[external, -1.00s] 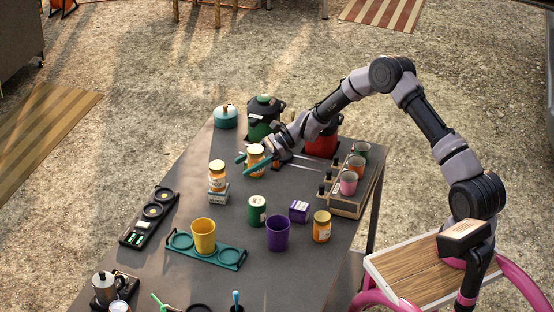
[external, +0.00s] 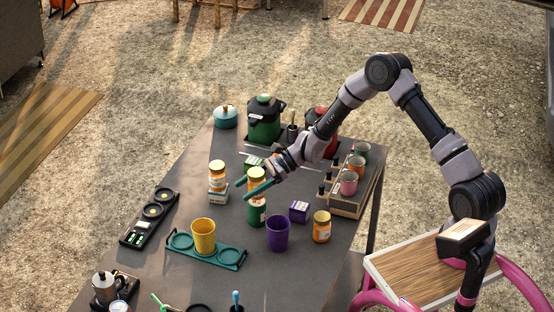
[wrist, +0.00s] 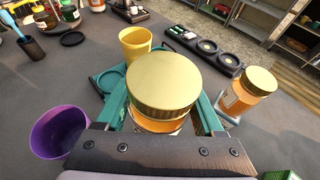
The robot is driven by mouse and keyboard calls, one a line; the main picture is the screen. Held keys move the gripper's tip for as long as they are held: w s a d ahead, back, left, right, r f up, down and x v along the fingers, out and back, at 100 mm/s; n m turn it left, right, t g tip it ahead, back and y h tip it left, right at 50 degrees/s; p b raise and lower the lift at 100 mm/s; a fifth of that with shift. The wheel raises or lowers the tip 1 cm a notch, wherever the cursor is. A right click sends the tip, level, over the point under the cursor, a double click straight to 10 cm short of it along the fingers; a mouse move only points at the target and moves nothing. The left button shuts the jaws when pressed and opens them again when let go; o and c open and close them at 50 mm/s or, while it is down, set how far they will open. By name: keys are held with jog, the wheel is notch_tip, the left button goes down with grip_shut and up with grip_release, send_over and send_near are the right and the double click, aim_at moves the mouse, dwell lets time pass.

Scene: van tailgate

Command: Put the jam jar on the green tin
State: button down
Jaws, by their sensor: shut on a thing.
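The jam jar (external: 257,182), orange with a gold lid, is upright between the teal fingers of my gripper (external: 256,188). In the wrist view its gold lid (wrist: 163,82) fills the middle, with a finger on each side, shut on the jar. The green tin (external: 257,214) stands on the table directly below the jar in the external view. The jar's bottom is at or just above the tin's top; I cannot tell whether they touch. The tin is hidden behind the jar in the wrist view.
A similar jar on a white box (external: 218,197) stands to the left. A purple cup (external: 278,233), a purple box (external: 299,211) and another orange jar (external: 321,228) stand to the right. A yellow cup (external: 204,235) is in front on a teal holder (external: 233,258). Pots stand at the back.

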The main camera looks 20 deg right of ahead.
jog(key=shift+f, duration=0.95)
grip_release()
jog(key=shift+f, duration=0.15)
